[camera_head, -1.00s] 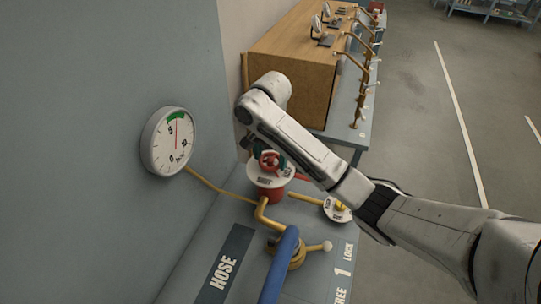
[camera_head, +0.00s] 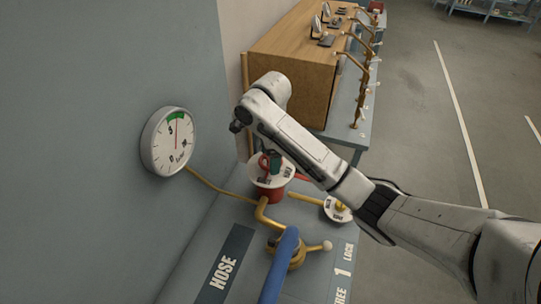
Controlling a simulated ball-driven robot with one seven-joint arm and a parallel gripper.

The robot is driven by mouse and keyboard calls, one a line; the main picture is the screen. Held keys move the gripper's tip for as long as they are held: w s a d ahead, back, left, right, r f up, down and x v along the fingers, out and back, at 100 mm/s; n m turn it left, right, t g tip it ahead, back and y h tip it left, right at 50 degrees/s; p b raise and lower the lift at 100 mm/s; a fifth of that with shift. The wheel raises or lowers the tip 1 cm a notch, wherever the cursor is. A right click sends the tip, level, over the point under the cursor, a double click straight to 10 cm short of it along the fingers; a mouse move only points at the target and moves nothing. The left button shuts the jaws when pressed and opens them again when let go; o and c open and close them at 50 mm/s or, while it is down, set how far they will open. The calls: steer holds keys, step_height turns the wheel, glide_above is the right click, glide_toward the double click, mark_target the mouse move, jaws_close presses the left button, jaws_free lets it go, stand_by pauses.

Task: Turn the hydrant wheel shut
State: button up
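The hydrant wheel (camera_head: 264,163) is small and red. It sits above a round white labelled plate (camera_head: 256,177) on a red body (camera_head: 268,193). My gripper (camera_head: 275,163) shows as a dark teal finger shape at the wheel's right side, pointing down from my arm. It overlaps the wheel in the picture; I cannot tell whether it touches or grips. The other finger and most of the hand are hidden by my arm and the finger in front.
A round gauge (camera_head: 168,143) with a green band hangs on the grey wall at left. A blue hose (camera_head: 281,265) joins brass fittings in front of the wheel. Another labelled plate (camera_head: 338,214) stands to the right. A wooden cabinet (camera_head: 290,75) is behind. Open floor lies at right.

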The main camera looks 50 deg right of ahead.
steer(key=shift+d+r+m, duration=0.1)
steer(key=shift+r+m, duration=0.05)
steer(key=shift+m, duration=0.15)
stand_by(0.4)
steer(key=o, duration=1)
steer(key=shift+o, duration=0.2)
steer(key=shift+w+r, duration=0.1)
steer(key=shift+r, duration=0.6)
step_height(320, 180, up, 9)
steer(key=shift+r, duration=0.1)
